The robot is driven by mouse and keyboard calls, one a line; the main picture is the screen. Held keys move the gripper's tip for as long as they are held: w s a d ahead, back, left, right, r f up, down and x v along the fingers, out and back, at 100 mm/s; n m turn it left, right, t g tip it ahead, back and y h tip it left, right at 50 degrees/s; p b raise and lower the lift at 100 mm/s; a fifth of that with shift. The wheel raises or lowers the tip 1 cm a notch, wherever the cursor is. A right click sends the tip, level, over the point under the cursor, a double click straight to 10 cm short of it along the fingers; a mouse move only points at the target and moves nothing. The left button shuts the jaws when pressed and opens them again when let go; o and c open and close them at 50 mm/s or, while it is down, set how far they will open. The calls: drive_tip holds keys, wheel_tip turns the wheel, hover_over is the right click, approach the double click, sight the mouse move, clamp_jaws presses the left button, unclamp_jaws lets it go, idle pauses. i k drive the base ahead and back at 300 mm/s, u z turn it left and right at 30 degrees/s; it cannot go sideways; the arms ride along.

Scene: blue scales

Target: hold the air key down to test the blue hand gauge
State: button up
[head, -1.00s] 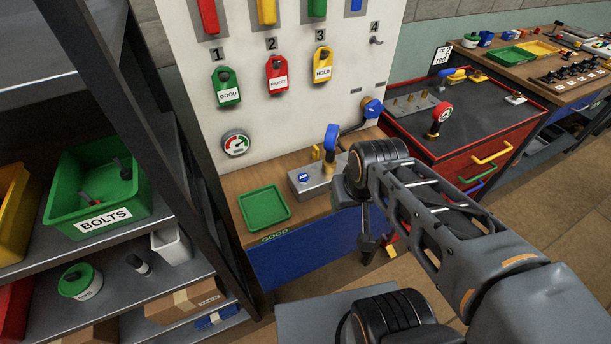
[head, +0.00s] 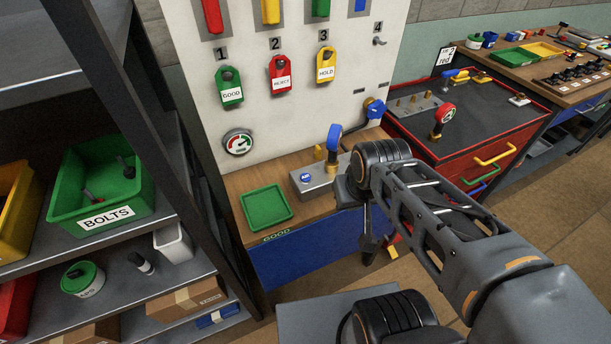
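The blue hand gauge (head: 333,138) stands upright on a brass fitting at the back of a small grey metal box. Its dial face is turned away from me, so I cannot read it. The round blue air key (head: 305,178), marked AIR, is on the left part of the box top, with nothing touching it. My gripper (head: 369,244) hangs below my black wrist joint, right of and lower in the picture than the box, in front of the blue bench front. It is small, dark and partly hidden by my arm, so its opening is unclear.
The grey test box (head: 318,192) sits on a wooden bench, beside an empty green tray (head: 266,208). Green, red and yellow tags hang on the white board (head: 290,115) above, with a wall gauge (head: 238,143). A dark shelf rack stands left.

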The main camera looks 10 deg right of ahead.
sight(304, 177)
drive_tip(key=z, duration=1.65)
drive_tip(key=k, duration=1.25)
drive_tip(key=u, duration=1.7)
drive_tip(key=i, duration=0.5)
drive_tip(key=u, duration=0.1)
